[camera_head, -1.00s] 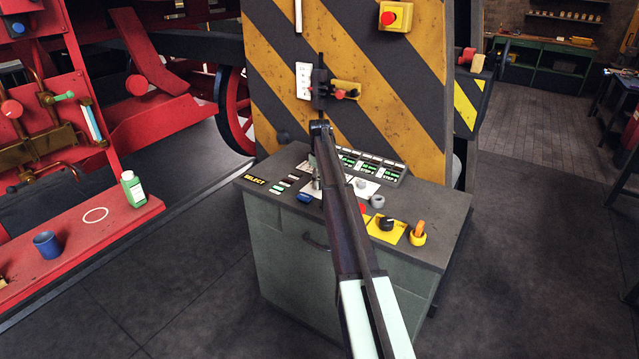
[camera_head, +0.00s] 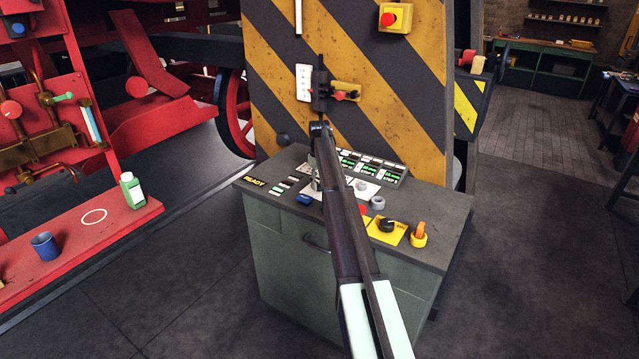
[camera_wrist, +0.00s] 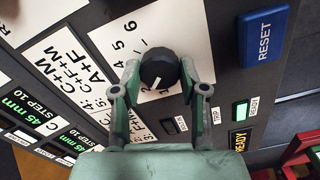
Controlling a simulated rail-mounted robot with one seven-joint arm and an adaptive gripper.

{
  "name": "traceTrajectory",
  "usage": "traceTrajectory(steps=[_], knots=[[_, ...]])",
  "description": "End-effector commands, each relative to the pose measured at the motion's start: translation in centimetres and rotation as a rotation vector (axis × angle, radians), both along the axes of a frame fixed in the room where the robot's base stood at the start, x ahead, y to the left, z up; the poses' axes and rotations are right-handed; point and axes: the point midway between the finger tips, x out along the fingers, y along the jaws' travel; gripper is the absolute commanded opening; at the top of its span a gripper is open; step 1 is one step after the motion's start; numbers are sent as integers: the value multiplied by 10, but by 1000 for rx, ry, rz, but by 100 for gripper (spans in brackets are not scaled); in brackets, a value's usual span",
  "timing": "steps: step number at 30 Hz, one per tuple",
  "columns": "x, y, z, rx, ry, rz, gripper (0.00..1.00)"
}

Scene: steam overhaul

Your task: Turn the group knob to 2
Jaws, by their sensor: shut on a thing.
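The group knob (camera_wrist: 158,68) is a round black knob with a white pointer line, on a white plate (camera_wrist: 112,36) with printed numbers; 4, 5 and 6 are readable. The pointer faces the lower left in the wrist view, beside a partly covered digit that looks like a 2. My gripper (camera_wrist: 158,80) has its two fingers on opposite sides of the knob, shut on it. In the head view my arm hides the knob and most of the gripper.
The console (camera_head: 425,205) also carries a blue RESET button (camera_wrist: 264,35), a black knob on a yellow plate (camera_head: 387,226) and an orange switch (camera_head: 419,235). Step displays (camera_head: 372,167) stand behind. A striped panel (camera_head: 400,90) rises at the back.

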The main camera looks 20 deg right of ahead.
Motion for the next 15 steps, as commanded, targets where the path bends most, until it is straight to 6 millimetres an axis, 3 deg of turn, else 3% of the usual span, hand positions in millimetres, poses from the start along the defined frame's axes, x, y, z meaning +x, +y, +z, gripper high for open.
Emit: traceTrajectory(steps=[1,2,3,15], knots=[[-1,0,-1,1,2,0,53],[-1,0,-1,1,2,1,64],[-1,0,-1,1,1,1,68],[0,0,5,0,0,1,68]])
